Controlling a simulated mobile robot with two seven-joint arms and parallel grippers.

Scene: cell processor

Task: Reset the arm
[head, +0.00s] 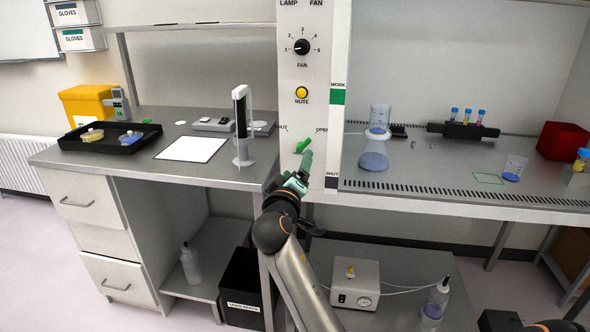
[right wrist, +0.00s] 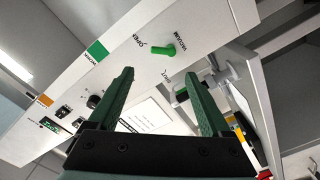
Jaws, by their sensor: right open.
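My right gripper (head: 306,160) is in front of the lower part of the white control panel (head: 318,60) in the head view. Its green fingers are open and stand apart in the right wrist view (right wrist: 160,74), with nothing between them. A green valve handle (head: 303,143) sticks out of the panel just above the fingertips, between the SHUT and OPEN labels. In the right wrist view the handle (right wrist: 160,50) lies beyond the fingertips, under the word VACUUM. The fingers look clear of it. My left gripper is not in view.
To the left, a bench (head: 120,165) holds a black tray (head: 75,143), a white sheet (head: 190,149) and a white upright device (head: 242,125). To the right, the cabinet worktop (head: 440,185) holds flasks, a tube rack (head: 463,131) and a red box (head: 563,140). A pump (head: 355,285) stands below.

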